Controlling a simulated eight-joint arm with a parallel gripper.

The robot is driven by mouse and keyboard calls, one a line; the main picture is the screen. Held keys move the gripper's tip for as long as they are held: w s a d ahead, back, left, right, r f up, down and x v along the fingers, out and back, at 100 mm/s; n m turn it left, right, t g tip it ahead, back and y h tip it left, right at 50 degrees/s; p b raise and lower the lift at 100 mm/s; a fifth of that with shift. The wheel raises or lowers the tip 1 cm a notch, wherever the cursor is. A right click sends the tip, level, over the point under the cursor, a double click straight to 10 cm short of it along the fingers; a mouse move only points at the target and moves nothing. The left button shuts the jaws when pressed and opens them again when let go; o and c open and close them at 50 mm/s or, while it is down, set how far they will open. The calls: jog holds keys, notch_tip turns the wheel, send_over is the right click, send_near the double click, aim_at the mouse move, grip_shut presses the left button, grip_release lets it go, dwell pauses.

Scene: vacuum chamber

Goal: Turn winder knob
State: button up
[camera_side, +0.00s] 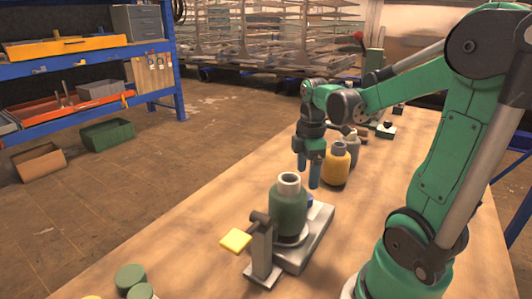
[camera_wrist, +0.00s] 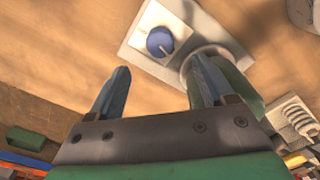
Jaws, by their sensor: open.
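The blue round knob (camera_wrist: 160,41), with a pale pointer line, sits on a light square panel at one end of a grey metal base (camera_wrist: 185,22). In the side view, only a bit of blue (camera_side: 310,200) shows behind the green jar (camera_side: 289,212), which stands on the same base (camera_side: 310,246). My gripper (camera_side: 308,176) points down above the knob end, behind the jar. In the wrist view, my gripper (camera_wrist: 160,67) is open and empty, its two blue fingers apart, with the knob ahead of the gap. Contact with the knob is not visible.
A yellow bottle (camera_side: 335,166) and a grey one (camera_side: 351,141) stand close behind my gripper. Green round lids (camera_side: 130,277) lie at the front. The table's left side is clear.

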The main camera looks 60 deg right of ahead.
jog(key=shift+f, duration=3.1)
jog(key=shift+c, duration=0.2)
grip_shut()
